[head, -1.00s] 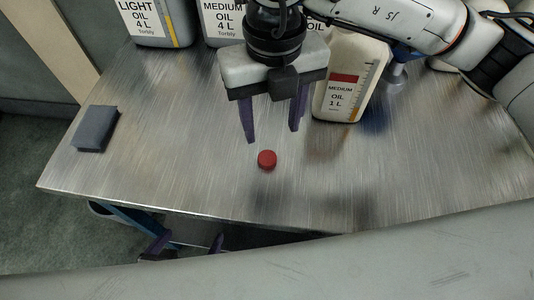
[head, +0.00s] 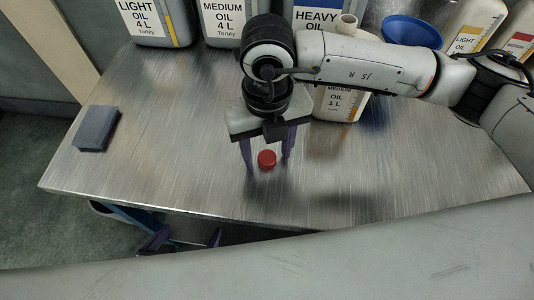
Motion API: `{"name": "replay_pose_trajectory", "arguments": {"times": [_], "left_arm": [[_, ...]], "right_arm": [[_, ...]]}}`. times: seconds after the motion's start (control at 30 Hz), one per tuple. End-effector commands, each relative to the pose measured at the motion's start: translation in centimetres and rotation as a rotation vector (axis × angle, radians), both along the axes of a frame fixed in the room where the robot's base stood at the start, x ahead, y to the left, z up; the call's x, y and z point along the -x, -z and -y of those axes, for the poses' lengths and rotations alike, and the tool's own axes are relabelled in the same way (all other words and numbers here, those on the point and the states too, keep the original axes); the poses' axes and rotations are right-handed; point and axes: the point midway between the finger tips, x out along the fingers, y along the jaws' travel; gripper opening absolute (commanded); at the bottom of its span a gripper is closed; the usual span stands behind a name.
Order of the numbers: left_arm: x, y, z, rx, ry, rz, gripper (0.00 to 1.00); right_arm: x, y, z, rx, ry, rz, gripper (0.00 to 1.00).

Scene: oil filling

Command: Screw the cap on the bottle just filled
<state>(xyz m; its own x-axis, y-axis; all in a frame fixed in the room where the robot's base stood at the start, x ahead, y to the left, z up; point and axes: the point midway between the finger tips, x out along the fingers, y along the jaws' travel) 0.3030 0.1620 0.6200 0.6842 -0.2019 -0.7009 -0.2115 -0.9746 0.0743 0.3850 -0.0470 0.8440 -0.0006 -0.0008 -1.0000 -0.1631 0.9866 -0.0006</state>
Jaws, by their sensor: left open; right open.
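The red cap (head: 267,159) lies on the metal table near its front edge. My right gripper (head: 267,163) points down over it, open, with one purple finger on each side of the cap. I cannot tell whether the fingers touch it. The white bottle labelled MEDIUM OIL 1 L (head: 338,107) stands upright behind and to the right of the cap, largely hidden by my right arm. A pale neck without a cap (head: 347,21) shows above the arm. My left gripper (head: 186,240) is open and empty, low beyond the table's front edge.
A dark grey block (head: 96,129) lies on the table's left side. Large LIGHT (head: 148,22), MEDIUM (head: 222,22) and HEAVY oil containers (head: 318,18) line the back. A blue funnel (head: 412,31) and more bottles stand at the back right.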

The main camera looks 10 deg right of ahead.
Motion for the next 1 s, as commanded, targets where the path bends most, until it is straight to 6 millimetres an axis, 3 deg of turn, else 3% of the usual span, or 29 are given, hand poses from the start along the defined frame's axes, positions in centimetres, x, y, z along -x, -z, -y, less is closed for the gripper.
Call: {"name": "replay_pose_trajectory", "arguments": {"times": [0.4,0.43,0.7,1.0], "left_arm": [[0.17,0.23,-0.09,-0.001,-0.001,-0.006,1.00],[0.18,0.25,-0.09,-0.001,-0.001,-0.007,1.00],[0.42,0.36,-0.09,-0.002,-0.001,-0.012,1.00],[0.47,0.42,-0.07,-0.001,0.000,-0.013,1.00]], "right_arm": [[-0.02,0.74,0.01,0.000,-0.001,0.001,0.51],[-0.02,0.73,0.01,0.000,-0.001,0.001,0.49],[-0.02,0.71,0.01,0.000,-0.001,0.001,0.07],[-0.10,0.16,-0.03,-0.002,0.000,0.004,0.07]]}}
